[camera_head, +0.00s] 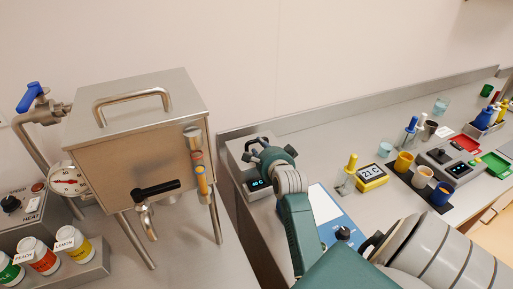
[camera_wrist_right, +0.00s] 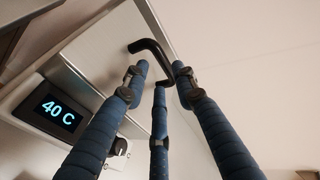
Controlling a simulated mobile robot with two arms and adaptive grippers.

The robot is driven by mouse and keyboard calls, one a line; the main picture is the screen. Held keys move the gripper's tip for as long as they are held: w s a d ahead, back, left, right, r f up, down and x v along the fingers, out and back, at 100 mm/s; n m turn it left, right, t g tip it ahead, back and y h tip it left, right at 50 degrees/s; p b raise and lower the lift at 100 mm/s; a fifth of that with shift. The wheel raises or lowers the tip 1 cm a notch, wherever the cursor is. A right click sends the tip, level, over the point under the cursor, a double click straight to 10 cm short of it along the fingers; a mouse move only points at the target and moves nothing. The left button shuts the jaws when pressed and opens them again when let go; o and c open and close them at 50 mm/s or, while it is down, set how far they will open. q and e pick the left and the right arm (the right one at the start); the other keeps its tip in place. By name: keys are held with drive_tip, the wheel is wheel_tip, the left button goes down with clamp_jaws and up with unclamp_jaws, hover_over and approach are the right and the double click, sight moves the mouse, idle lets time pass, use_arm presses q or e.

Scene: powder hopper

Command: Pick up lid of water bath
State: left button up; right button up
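The water bath (camera_head: 262,189) is a small grey steel box with a display reading 40 C, standing on the bench in the middle of the head view. In the right wrist view its display (camera_wrist_right: 59,113) is at the left, and its flat steel lid (camera_wrist_right: 105,45) has a bent black handle (camera_wrist_right: 152,48). My right gripper (camera_wrist_right: 159,76) has three blue fingers around the handle, tips apart. In the head view my right gripper (camera_head: 266,152) is over the bath and hides most of the lid. My left gripper is out of view.
A steel hopper (camera_head: 150,150) on legs stands left of the bath. Right of it are a blue-and-white device (camera_head: 335,215), a yellow timer-like box (camera_head: 371,177), several coloured cups (camera_head: 403,162) and a scale (camera_head: 446,165). A wall is behind the bench.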

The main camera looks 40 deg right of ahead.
sight(257, 145)
drive_tip(key=p+x, duration=0.1)
drive_tip(key=x, duration=0.1)
drive_tip(key=p+x, duration=0.1)
drive_tip(key=x, duration=0.2)
drive_tip(key=shift+w+d+r, duration=0.1)
drive_tip(key=shift+r, duration=0.1)
drive_tip(key=shift+w+d+f, duration=0.1)
drive_tip(key=shift+w+f, duration=0.15)
drive_tip(key=shift+w, duration=0.05)
drive_tip(key=shift+s+r, duration=0.1)
drive_tip(key=shift+c, duration=0.3)
clamp_jaws()
